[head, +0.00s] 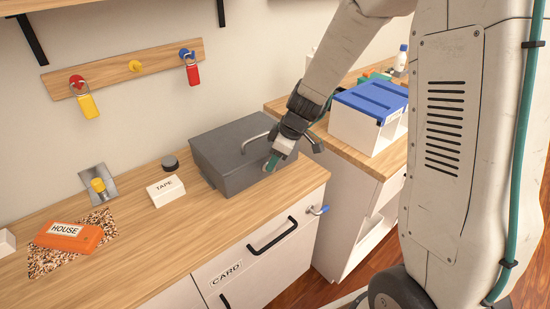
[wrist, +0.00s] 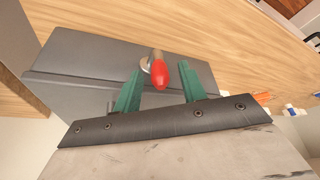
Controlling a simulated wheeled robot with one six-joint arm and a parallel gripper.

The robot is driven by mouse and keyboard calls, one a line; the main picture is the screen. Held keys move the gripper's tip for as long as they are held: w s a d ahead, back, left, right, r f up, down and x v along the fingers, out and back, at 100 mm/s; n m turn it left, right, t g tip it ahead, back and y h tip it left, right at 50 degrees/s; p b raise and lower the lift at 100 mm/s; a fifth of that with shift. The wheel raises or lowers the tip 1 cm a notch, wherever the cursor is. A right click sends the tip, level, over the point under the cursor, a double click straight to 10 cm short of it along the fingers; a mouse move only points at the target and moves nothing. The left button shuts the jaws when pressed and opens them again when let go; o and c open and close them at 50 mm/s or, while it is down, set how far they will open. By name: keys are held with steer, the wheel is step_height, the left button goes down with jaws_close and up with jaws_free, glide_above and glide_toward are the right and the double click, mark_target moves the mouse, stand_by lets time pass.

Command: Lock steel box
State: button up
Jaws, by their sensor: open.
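The dark grey steel box (head: 215,158) stands on the wooden counter in the head view, its lid down. A bar handle shows on it. In the wrist view its grey surface (wrist: 85,60) carries a round metal piece with a red-tipped lever (wrist: 160,75). My gripper (wrist: 160,67) is open, its two green fingers on either side of the red lever with gaps showing. In the head view my gripper (head: 272,161) is at the right front of the box and hides the lever.
A TAPE box (head: 166,191) and a dark round item (head: 170,163) stand left of the steel box. A blue-lidded white bin (head: 362,128) is behind right. A drawer (head: 260,255) with a blue-tipped lever (head: 318,210) is below.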

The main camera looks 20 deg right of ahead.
steer(key=shift+c, duration=0.2)
jaws_close()
steer(key=shift+f, duration=0.1)
